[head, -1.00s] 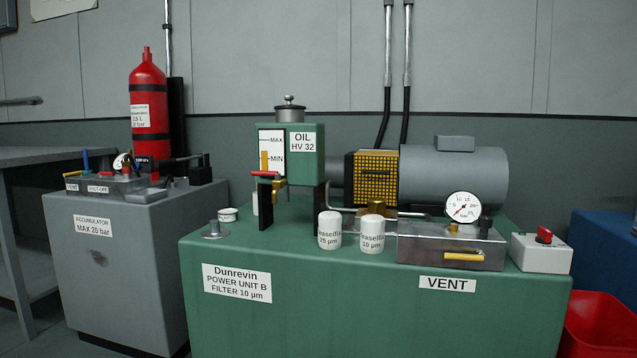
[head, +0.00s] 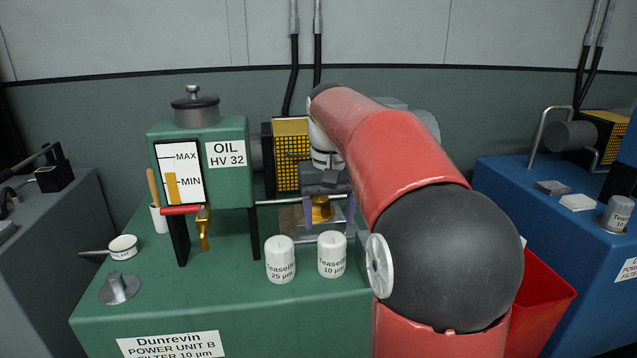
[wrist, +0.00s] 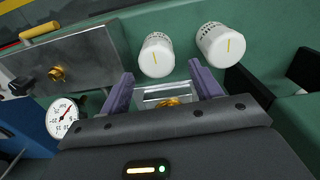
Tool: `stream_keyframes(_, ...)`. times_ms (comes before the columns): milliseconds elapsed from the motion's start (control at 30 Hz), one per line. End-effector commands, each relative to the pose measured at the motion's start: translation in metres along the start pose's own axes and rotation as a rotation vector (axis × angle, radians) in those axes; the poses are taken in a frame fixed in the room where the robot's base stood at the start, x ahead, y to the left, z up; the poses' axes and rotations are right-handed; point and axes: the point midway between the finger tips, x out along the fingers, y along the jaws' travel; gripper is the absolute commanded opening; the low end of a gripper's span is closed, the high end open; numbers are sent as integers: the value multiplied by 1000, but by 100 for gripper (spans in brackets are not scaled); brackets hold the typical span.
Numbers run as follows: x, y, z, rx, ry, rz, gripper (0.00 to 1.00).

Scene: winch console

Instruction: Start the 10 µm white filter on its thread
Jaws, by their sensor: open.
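The 10 µm white filter (head: 332,254) stands upright on the green power unit, right of the similar 25 µm white filter (head: 280,260). In the wrist view the two white filters (wrist: 157,55) (wrist: 220,43) stand just beyond my fingertips; their labels are not readable there. My gripper (wrist: 160,80) is open and empty, its purple fingers apart. It also shows in the head view (head: 323,222), behind the filters and over a metal block with a brass fitting (head: 321,208). The brass fitting also shows between the fingers in the wrist view (wrist: 168,102). Its thread cannot be made out.
The oil tank (head: 228,165) with red-handled valve stands left of the filters. The vent manifold (wrist: 75,62) and gauge (wrist: 63,117) are close by. A red bin (head: 545,300) stands right.

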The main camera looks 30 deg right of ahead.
Motion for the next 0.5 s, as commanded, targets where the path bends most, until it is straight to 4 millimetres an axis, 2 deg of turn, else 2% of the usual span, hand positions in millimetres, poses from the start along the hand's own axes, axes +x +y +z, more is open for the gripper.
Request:
stream_keyframes(33, -4, 5, -5, 7, -9, -7, 64)
stream_keyframes(167, -2, 9, -9, 13, -19, -12, 64)
stream_keyframes(500, 25, 8, -8, 13, -17, -11, 64)
